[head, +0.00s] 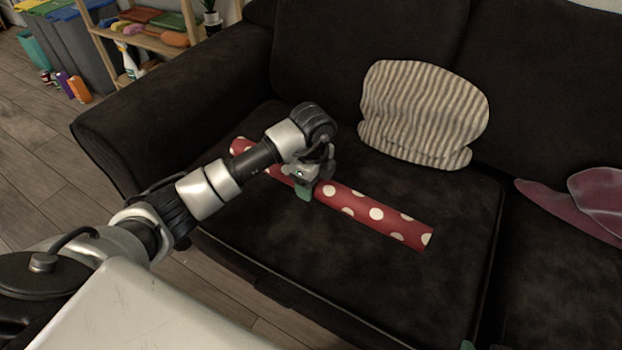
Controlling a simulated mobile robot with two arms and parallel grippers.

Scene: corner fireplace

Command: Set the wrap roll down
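The wrap roll (376,214) is a long red tube with white dots. It lies slantwise over the dark sofa's left seat cushion, its right end nearer to me. I cannot tell whether it touches the cushion or is just above it. My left gripper (306,188) is at the roll, left of its middle, with a green fingertip against the near side. The far finger is hidden, but the gripper looks shut on the roll. A small green tip (467,345) at the bottom edge looks like part of my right gripper; the rest is out of view.
The sofa (190,85) has a striped cushion (420,112) behind the roll and a pinkish-purple item (585,203) on the right seat. A wooden shelf (150,40) and bins (75,50) stand at upper left. The seat front of the roll is clear.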

